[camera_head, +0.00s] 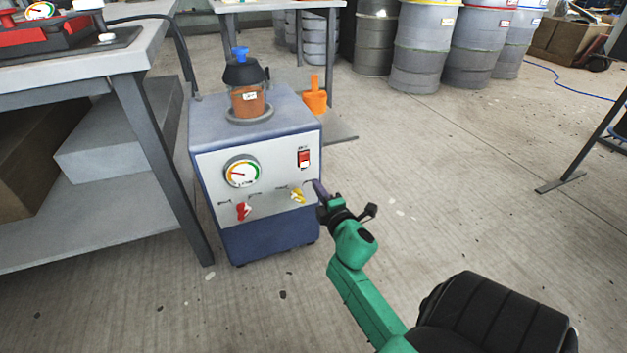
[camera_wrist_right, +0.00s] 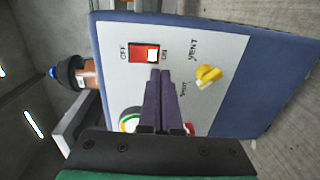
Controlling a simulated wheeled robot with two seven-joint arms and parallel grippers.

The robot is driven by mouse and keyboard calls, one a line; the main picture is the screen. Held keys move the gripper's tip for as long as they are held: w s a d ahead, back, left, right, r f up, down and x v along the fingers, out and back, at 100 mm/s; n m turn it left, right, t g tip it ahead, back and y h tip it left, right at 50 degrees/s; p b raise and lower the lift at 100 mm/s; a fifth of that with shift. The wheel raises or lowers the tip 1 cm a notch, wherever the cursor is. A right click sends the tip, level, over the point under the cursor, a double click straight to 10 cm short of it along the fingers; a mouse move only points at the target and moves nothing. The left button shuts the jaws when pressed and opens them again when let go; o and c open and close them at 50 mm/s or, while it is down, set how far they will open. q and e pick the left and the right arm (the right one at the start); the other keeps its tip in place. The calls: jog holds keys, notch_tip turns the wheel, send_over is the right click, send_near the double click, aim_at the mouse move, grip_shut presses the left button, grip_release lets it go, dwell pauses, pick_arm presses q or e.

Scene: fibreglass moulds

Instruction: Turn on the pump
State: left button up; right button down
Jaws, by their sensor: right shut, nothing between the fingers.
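The pump (camera_head: 280,240) is a blue box with a light grey front panel, standing on the floor. Its red rocker switch (camera_head: 303,158) is at the panel's upper right. In the right wrist view the switch (camera_wrist_right: 143,53) lies between the labels OFF and ON; I cannot tell its position. A yellow vent knob (camera_head: 297,195) and a red knob (camera_head: 243,211) sit lower on the panel. My right gripper (camera_head: 318,187) is shut and empty before the panel's right side. In the right wrist view its fingertips (camera_wrist_right: 160,74) appear near the switch and the yellow knob (camera_wrist_right: 208,75). My left gripper is not in view.
A dial gauge (camera_head: 241,172) is on the panel. A jar (camera_head: 248,98) with a dark lid stands on the pump. A workbench (camera_head: 135,60) is close on the left. An orange container (camera_head: 315,100) and several drums (camera_head: 425,50) stand behind. The floor at right is largely open.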

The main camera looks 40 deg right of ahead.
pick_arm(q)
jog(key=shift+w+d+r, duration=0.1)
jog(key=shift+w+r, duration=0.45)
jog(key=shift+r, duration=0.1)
pick_arm(e)
jog(key=f+v, duration=0.1)
jog(key=v, duration=0.5)
jog(key=shift+s+f, duration=0.25)
jog(key=shift+s, duration=0.15)
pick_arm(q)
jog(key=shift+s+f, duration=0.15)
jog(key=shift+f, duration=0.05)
pick_arm(e)
jog(key=shift+a, duration=0.15)
